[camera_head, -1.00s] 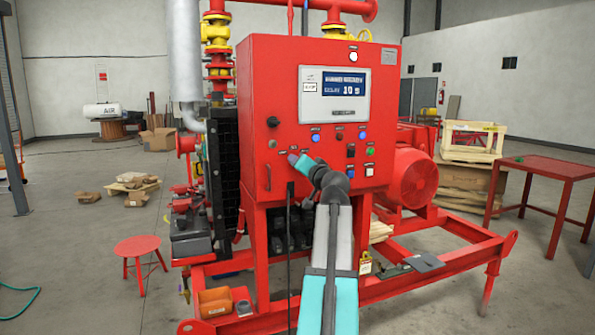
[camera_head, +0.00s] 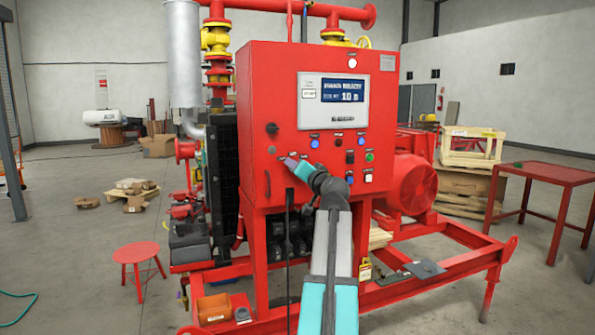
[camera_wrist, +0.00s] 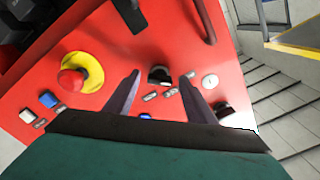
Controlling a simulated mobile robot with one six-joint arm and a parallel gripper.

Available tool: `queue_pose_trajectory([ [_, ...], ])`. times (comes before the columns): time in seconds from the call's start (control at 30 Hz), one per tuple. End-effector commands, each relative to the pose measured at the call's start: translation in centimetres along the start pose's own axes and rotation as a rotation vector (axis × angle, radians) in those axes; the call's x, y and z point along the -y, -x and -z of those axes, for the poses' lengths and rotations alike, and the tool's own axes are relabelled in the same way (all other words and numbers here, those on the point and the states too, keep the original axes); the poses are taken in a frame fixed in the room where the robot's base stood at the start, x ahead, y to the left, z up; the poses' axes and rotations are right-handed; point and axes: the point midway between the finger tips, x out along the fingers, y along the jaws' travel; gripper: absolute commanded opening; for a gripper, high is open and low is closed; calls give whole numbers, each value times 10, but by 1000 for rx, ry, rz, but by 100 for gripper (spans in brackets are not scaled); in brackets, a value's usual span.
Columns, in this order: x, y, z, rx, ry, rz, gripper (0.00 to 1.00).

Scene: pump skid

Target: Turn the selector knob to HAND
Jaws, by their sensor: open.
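The red control cabinet (camera_head: 255,85) stands ahead. My gripper (camera_head: 288,161) is at the lower left of its front face, fingers pointing at the panel, and hides part of the switch row in the head view. In the wrist view my gripper (camera_wrist: 160,75) is open with nothing gripped. A black knob (camera_wrist: 160,74) with small labels beside it shows between the two fingertips; it looks like the selector knob. I cannot tell if the fingers touch it or how far they reach around it. The label text and the knob's setting are too small to read.
In the wrist view a red mushroom button on a yellow base (camera_wrist: 85,70) is at left. Another black knob (camera_wrist: 223,110) sits close to the right finger, near a white round fitting (camera_wrist: 210,81). A red stool (camera_head: 136,252) and red table (camera_head: 556,170) flank the skid.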

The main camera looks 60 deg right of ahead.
Motion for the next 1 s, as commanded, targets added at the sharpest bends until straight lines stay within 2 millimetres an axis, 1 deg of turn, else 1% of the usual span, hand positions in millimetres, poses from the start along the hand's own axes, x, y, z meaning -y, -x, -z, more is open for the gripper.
queue_pose_trajectory([
  [0.17, 0, 9, 0, -1, 0, 0, 50],
  [0.37, 0, 28, -2, -1, 0, -1, 50],
  [1.0, 0, 110, -1, -3, 0, -1, 50],
])
